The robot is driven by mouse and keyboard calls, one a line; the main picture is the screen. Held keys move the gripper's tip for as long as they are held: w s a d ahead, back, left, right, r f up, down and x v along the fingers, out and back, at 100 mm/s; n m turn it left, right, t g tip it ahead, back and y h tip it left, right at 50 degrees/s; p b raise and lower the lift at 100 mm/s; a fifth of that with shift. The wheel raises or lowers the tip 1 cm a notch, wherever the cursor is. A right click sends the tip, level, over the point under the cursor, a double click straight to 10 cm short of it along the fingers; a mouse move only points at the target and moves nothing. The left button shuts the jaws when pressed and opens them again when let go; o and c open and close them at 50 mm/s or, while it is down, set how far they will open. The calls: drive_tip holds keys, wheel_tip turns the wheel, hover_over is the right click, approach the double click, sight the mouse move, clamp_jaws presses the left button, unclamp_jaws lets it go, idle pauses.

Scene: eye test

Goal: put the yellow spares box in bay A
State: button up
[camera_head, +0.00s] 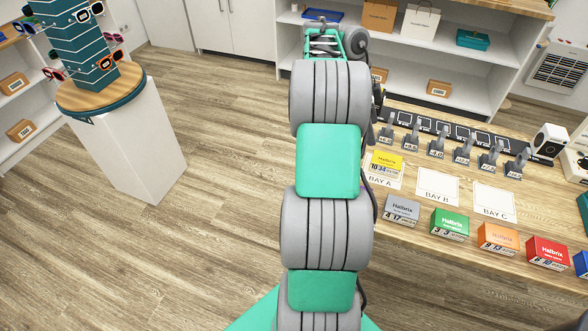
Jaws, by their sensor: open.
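The yellow spares box (387,161) sits on the white card marked BAY A (393,184), just right of my arm. Its yellow top and printed white front label show, and the card's lettering is visible in front of it. The cards marked BAY B (437,188) and BAY C (494,201) are bare. My arm rises through the middle of the picture. I cannot make out my gripper's fingers; the arm's links hide that end. No contact between my arm and the yellow box can be made out.
Grey (402,209), green (449,224), orange (498,238) and red (548,252) boxes line the front of the wooden counter, with a blue one (581,263) at the picture's edge. Several grey devices (436,141) stand behind the bays. A sunglasses stand (124,150) is left; floor between is clear.

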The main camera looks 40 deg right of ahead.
drive_tip(key=w+a+r+n+t, duration=0.1)
drive_tip(key=w+a+n, duration=0.2)
drive_tip(key=a+n, duration=0.3)
drive_tip(key=w+a+r+n+t+h, duration=0.1)
drive_tip(key=w+a+n+t, duration=0.2)
drive_tip(key=a, duration=0.6)
drive_tip(key=w+a+r+n, duration=0.1)
drive_tip(key=w+a+n, duration=0.3)
drive_tip(key=a+n, duration=0.25)
drive_tip(key=s+a+f+n+y, duration=0.1)
drive_tip(key=a+n, duration=0.3)
drive_tip(key=a, duration=0.4)
drive_tip(key=s+a+f+n+t+y, duration=0.1)
drive_tip(key=s+a+f+n, duration=0.1)
drive_tip(key=a+n, duration=0.3)
drive_tip(key=s+a+f+n+t+y, duration=0.1)
drive_tip(key=s+a+n, duration=0.3)
drive_tip(key=a, duration=0.7)
drive_tip(key=shift+a+f+n, duration=0.35)
drive_tip(key=shift+f, duration=0.15)
drive_tip(key=shift+s, duration=0.1)
